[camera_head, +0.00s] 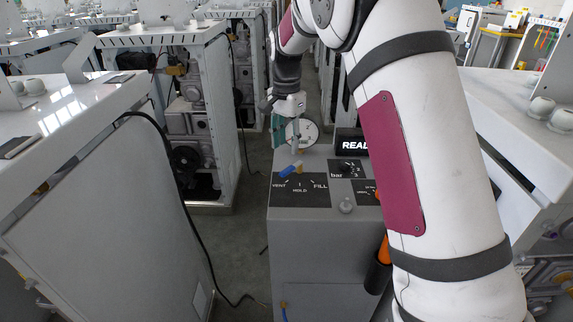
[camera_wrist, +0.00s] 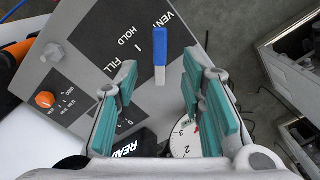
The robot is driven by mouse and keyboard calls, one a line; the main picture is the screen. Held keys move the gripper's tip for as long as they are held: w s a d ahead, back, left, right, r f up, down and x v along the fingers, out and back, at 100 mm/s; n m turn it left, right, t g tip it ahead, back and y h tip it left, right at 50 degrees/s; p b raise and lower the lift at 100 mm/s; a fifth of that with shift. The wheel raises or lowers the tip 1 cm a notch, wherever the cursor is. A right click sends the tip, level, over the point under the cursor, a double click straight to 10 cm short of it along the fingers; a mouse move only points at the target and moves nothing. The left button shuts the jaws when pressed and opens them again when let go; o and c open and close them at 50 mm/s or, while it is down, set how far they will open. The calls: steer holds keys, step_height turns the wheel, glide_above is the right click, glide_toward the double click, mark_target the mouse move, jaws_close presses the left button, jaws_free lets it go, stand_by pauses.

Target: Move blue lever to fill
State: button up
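The blue lever (camera_head: 290,169) sits on a black panel (camera_head: 318,194) marked VENT, HOLD and FILL, on top of a grey cabinet. Its blue handle points toward the VENT mark in both views. In the wrist view the lever (camera_wrist: 160,48) shows ahead of the fingertips, with its pale stem toward me. My gripper (camera_head: 286,142) is above the lever in the head view. In the wrist view my gripper (camera_wrist: 160,78) has its teal fingers wide apart, with the lever in line with the gap. I see no contact with the lever.
A READY-type display (camera_head: 352,143), a small grey knob (camera_head: 346,205) and an orange knob (camera_wrist: 45,99) are nearby.

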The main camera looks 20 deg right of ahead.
mark_target(286, 170)
step_height(286, 170, down, 8)
steer(key=shift+r, duration=0.1)
stand_by(0.4)
jaws_close()
